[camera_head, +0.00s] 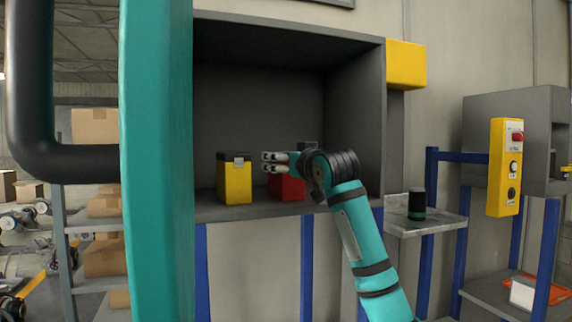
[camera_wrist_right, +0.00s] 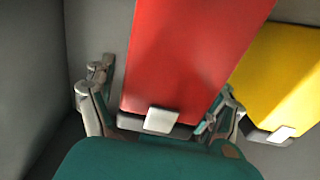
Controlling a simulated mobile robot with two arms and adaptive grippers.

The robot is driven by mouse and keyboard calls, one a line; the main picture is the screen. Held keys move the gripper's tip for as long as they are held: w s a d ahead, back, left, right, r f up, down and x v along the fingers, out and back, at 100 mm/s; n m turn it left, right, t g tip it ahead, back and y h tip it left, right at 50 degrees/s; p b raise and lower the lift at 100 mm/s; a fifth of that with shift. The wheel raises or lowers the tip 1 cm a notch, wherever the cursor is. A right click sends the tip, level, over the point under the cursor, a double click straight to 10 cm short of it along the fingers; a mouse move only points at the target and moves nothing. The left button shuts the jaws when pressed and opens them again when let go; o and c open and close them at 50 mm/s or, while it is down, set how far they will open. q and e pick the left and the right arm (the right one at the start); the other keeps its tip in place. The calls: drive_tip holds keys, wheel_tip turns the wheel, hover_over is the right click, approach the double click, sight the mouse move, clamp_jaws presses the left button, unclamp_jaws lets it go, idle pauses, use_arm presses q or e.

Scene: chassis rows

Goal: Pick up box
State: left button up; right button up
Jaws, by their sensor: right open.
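A red box (camera_head: 287,188) stands on the floor of an open grey cabinet, partly hidden by my right gripper. A yellow box (camera_head: 235,181) with a dark top and grey latch stands to its left. My right gripper (camera_head: 272,162) is open at the red box, its arm rising from the lower right. In the right wrist view, the red box (camera_wrist_right: 190,55) lies between the two spread fingers, with its light latch towards the palm. The right finger lies between it and the yellow box (camera_wrist_right: 285,75). Whether the fingers touch the red box is unclear. My left gripper is out of view.
The grey cabinet (camera_head: 350,120) has walls close around the boxes. A small shelf (camera_head: 440,223) with a dark cylinder (camera_head: 417,204) and a yellow control box (camera_head: 504,168) are on the right.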

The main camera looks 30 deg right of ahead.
drive_tip(key=shift+w+d+f, duration=0.1)
drive_tip(key=shift+w, duration=0.35)
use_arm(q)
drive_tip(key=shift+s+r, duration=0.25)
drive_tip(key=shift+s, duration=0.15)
use_arm(e)
drive_tip(key=shift+s, duration=0.1)
drive_tip(key=shift+c, duration=0.3)
drive_tip(key=shift+c, duration=1.1)
drive_tip(key=c, duration=0.7)
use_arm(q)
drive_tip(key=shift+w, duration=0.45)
use_arm(e)
drive_tip(key=c, duration=0.6)
